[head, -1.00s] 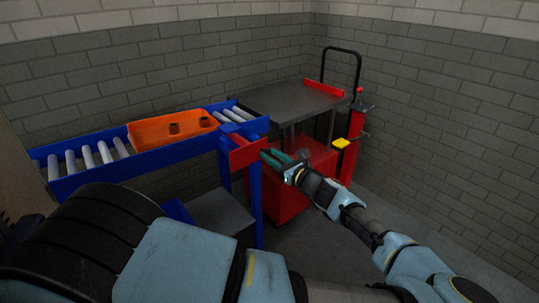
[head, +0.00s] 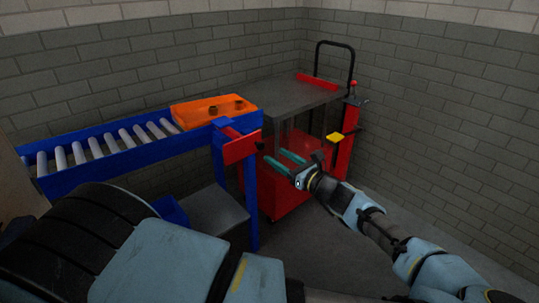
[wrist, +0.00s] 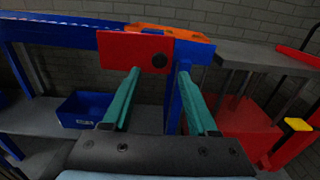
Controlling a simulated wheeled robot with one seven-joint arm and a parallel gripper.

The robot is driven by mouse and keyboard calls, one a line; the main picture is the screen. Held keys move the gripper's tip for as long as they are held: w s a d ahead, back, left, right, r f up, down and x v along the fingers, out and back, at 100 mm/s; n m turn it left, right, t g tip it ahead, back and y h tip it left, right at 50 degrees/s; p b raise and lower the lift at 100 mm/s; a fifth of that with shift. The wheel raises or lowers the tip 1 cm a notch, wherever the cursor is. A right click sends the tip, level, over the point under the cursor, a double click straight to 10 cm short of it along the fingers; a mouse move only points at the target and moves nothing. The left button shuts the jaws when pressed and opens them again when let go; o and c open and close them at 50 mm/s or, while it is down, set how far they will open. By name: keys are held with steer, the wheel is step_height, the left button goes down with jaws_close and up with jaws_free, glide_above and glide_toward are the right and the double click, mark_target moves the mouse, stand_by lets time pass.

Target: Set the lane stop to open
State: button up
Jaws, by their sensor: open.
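I see no clear contact with the plate. An orange tray (head: 190,113) sits at the lane's right end, behind the plate.
A grey-topped cart (head: 290,97) with a red base stands right of the lane. A red post (head: 345,150) with a yellow block (head: 335,139) stands beside it. A blue lane leg (wrist: 172,95) is close to my fingers. A blue bin (wrist: 85,110) lies on a lower shelf.

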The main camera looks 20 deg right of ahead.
steer(key=shift+b+v, duration=0.4)
steer(key=shift+v, duration=1.95)
steer(key=shift+w, duration=0.1)
steer(key=s+a+f+n+g+y, duration=0.1)
steer(key=a+f+n+g, duration=0.3)
steer(key=a+n+g, duration=0.55)
steer(key=s+a+f+n+g, duration=0.25)
steer(key=a+n+g, duration=0.3)
steer(key=a, duration=0.65)
steer(key=a+r+n+h, duration=0.4)
steer(key=r+n, duration=0.3)
steer(key=r, duration=0.1)
steer(key=s+a+r+n+h+p, duration=0.1)
steer(key=a+r+n+h, duration=0.2)
steer(key=r+n, duration=0.4)
steer(key=shift+s+a+r+n+h, duration=0.15)
steer(key=shift+a+r+n+h, duration=0.25)
steer(key=shift+r+h, duration=0.5)
